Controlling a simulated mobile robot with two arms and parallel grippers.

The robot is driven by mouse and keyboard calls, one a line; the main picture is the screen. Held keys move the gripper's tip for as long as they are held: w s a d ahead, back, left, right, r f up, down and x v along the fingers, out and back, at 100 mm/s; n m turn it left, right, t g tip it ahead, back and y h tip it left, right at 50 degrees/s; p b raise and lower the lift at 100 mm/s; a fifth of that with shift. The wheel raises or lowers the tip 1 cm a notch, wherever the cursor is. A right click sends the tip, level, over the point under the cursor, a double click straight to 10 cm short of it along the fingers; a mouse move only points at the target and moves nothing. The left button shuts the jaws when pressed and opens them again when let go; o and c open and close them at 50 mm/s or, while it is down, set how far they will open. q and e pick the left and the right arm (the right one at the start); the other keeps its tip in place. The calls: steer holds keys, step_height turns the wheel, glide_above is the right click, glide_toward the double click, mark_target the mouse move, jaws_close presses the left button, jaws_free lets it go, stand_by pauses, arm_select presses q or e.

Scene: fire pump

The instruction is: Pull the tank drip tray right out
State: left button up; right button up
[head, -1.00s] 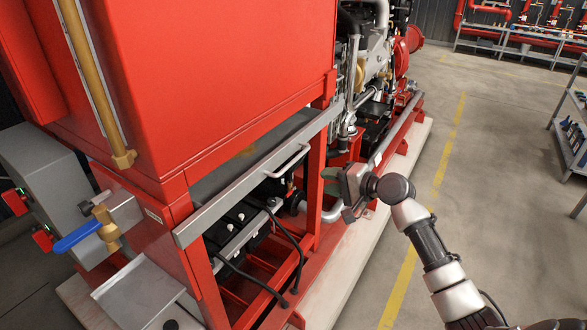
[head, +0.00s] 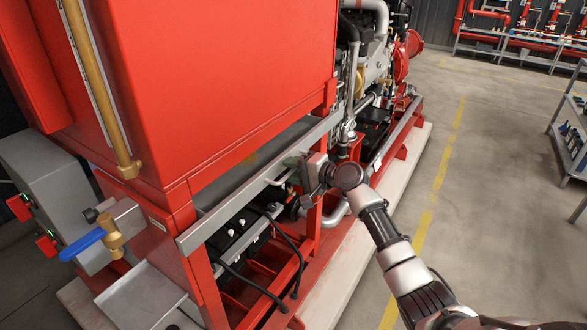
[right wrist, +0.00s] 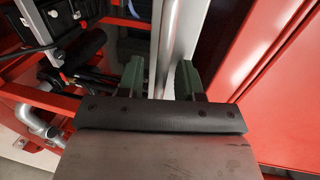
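The tank drip tray (head: 235,197) is a long grey metal tray under the red tank (head: 215,80), its front face flush along the red frame. A pale bar handle (head: 278,181) is on that face, its far part hidden by my right gripper (head: 294,164). In the right wrist view, the green fingers of the gripper (right wrist: 160,78) are apart, on either side of the pale handle bar (right wrist: 169,86). The tray's face (right wrist: 187,30) runs up behind them. I cannot tell whether either finger touches the bar. My left gripper is not in view.
Black batteries (head: 235,228) and cables sit in the red frame (head: 210,290) below the tray. A brass valve with a blue lever (head: 83,243) stands at the left. The concrete floor (head: 480,220) at the right is clear up to a grey shelf (head: 570,140).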

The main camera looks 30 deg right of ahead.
steer(key=shift+c, duration=0.8)
jaws_close()
steer(key=shift+s, duration=0.1)
